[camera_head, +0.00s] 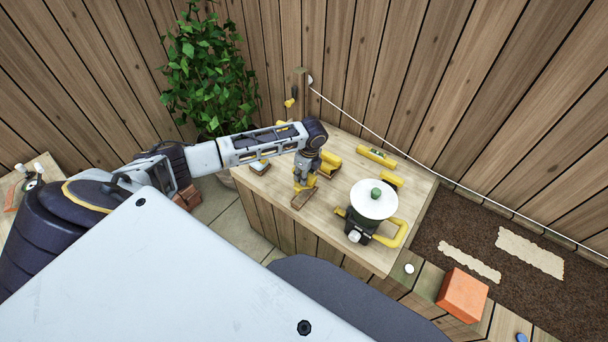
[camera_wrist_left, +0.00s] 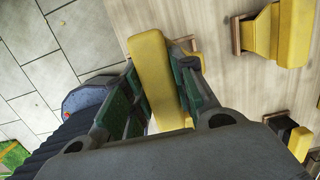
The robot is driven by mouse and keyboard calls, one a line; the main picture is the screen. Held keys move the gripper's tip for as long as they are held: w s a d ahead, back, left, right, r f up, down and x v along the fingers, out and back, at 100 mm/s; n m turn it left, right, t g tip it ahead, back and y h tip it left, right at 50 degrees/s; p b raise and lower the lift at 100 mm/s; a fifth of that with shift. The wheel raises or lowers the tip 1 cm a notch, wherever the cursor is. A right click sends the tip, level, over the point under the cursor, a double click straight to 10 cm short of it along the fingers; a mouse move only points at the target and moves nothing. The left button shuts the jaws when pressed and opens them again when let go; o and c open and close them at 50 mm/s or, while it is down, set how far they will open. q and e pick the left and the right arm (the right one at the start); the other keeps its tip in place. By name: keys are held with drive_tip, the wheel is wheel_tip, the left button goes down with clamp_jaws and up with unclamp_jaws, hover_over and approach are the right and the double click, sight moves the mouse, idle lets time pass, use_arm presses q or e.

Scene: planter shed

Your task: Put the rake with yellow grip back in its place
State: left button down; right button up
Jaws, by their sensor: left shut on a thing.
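My left gripper (camera_head: 305,181) is over the near left part of the wooden bench top (camera_head: 270,182). In the left wrist view the left gripper (camera_wrist_left: 160,72) is shut on a long yellow grip (camera_wrist_left: 151,58), which lies between its green-padded fingers. No rake tines show, so I cannot tell from the picture alone that this grip is the rake's. A brown wooden block (camera_head: 302,199) shows just below the gripper in the head view. My right gripper is not in view.
Yellow pieces (camera_head: 377,157) lie farther back. A leafy plant (camera_head: 210,75) stands left behind the bench. An orange block (camera_head: 462,294) sits on the front ledge.

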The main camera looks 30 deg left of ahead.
use_arm(q)
drive_tip(key=shift+r+p, duration=0.15)
drive_tip(key=shift+p, duration=0.4)
drive_tip(key=shift+f+b, duration=0.3)
drive_tip(key=shift+f, duration=0.5)
drive_tip(key=shift+f+b, duration=0.35)
drive_tip(key=shift+f, duration=1.2)
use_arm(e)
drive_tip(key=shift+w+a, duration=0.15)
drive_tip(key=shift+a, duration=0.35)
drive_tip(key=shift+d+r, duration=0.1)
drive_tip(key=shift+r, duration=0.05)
use_arm(q)
drive_tip(key=shift+p, duration=0.35)
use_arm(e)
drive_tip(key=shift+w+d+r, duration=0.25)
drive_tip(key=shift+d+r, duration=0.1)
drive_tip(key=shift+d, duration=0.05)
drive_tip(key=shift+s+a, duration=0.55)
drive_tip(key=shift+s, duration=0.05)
